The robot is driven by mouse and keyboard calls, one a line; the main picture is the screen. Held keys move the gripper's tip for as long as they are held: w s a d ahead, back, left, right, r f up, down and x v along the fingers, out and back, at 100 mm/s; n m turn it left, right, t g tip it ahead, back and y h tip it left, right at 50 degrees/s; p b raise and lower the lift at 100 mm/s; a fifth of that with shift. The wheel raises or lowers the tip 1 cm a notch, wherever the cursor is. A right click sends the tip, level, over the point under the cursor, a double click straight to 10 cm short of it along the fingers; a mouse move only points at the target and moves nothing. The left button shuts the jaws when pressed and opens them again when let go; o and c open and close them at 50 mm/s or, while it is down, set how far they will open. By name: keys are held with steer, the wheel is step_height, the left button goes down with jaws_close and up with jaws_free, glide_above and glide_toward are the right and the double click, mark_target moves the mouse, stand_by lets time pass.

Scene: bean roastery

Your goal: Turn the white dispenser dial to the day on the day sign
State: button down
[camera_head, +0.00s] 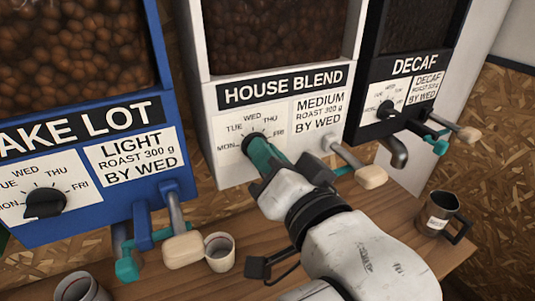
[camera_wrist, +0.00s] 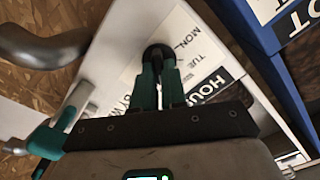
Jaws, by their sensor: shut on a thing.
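The white dispenser (camera_head: 198,45) labelled HOUSE BLEND stands in the middle of the head view. Its black dial (camera_head: 253,139) is on a white plate with MON, TUE, WED, THU and FRI around it. My gripper (camera_head: 265,155) reaches it from the front, its teal fingers closed on the knob. The dial (camera_wrist: 158,54) also shows between the fingertips in the wrist view, near MON and TUE. The fingers hide much of the knob, so I cannot tell its pointer direction. No separate day sign shows; the label (camera_head: 319,113) beside the dial reads BY WED.
A blue dispenser (camera_head: 100,220) stands left and a black DECAF dispenser (camera_head: 405,68) right, each with its own dial. Levers and spouts jut out below all three. Cups (camera_head: 220,251) and a dark mug (camera_head: 443,212) stand on the wooden counter (camera_head: 180,287).

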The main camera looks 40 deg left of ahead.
steer(key=shift+s+n+b, duration=0.1)
steer(key=shift+n+b, duration=0.7)
steer(key=shift+n, duration=3)
steer(key=c, duration=1.2)
jaws_free()
